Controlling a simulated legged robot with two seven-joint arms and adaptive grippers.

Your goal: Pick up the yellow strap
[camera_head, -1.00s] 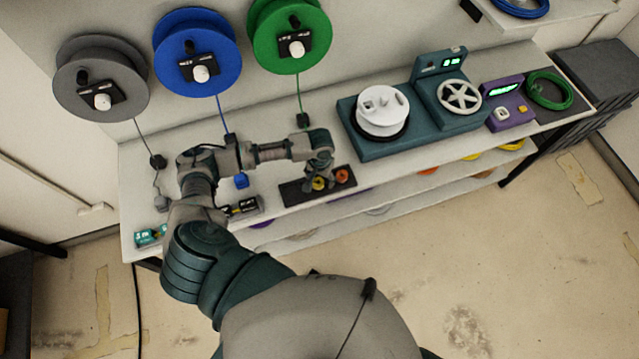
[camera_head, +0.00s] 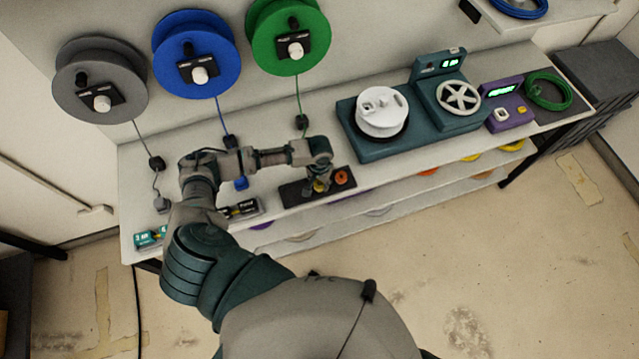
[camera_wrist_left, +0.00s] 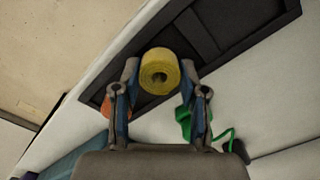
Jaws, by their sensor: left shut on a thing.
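The yellow strap (camera_wrist_left: 158,72) is a small roll with a hole in its middle. In the left wrist view it sits between the two fingers of my left gripper (camera_wrist_left: 159,92), over the dark tray (camera_wrist_left: 240,25). The head view also shows the yellow strap (camera_head: 320,186), partly covered by my left gripper (camera_head: 320,180) at the dark tray (camera_head: 292,196). The gripper is shut on the strap. I cannot tell whether the strap is clear of the tray floor. My right gripper is in neither view.
An orange roll (camera_head: 342,177) lies in the tray's right end, close beside my left gripper. Grey, blue (camera_head: 197,50) and green reels hang on the wall behind. A teal machine with a white spool (camera_head: 382,108) stands to the right. White bench top is free between tray and machine.

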